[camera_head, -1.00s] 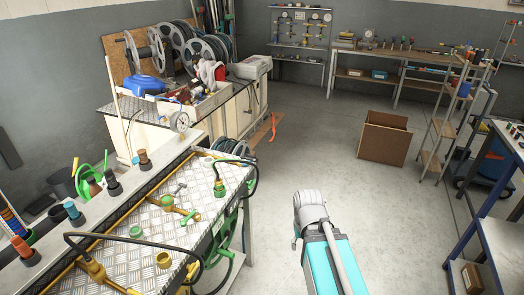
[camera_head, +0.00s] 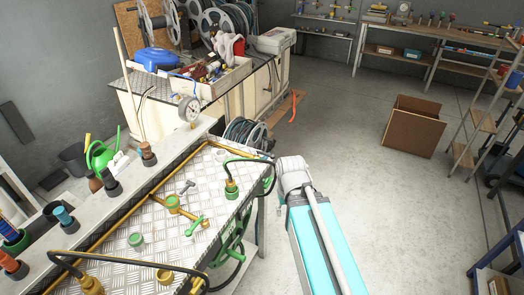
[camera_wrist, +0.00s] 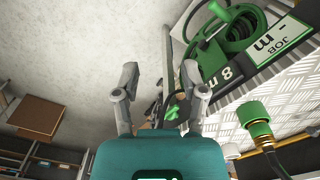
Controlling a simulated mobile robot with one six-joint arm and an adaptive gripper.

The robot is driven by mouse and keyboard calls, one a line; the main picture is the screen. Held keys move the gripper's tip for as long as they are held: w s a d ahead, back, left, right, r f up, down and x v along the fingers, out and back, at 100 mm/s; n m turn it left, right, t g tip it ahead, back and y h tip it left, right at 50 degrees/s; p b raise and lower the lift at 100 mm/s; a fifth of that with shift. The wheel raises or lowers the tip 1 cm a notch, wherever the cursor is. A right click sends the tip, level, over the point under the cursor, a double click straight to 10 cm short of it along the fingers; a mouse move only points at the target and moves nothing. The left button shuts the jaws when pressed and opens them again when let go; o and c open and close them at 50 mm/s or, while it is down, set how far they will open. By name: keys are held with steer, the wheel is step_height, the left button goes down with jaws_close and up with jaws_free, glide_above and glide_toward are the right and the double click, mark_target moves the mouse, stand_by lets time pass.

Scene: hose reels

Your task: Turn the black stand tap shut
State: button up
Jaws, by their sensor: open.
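I cannot single out a black stand tap for certain. In the head view a brass tap fitting (camera_head: 184,210) with a green lever (camera_head: 194,226) lies on the tread-plate bench top (camera_head: 150,215). Several dark-based upright pieces, such as a black one (camera_head: 112,183), stand on the ledge left of it. My gripper (camera_wrist: 160,82) shows in the wrist view, fingers apart, with nothing seen held. It is beyond the bench's edge, with the plate and a green hose connector (camera_wrist: 256,118) to its right. In the head view my arm hides the gripper's fingers.
A green hose reel (camera_wrist: 228,38) hangs at the bench side. A black hose with a green connector (camera_head: 231,187) loops over the bench's right corner. Reels and an open toolbox (camera_head: 208,78) stand behind. A brown box (camera_head: 414,126) is on the open floor to the right.

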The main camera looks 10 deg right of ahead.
steer(key=shift+w+a, duration=0.2)
steer(key=shift+w, duration=0.1)
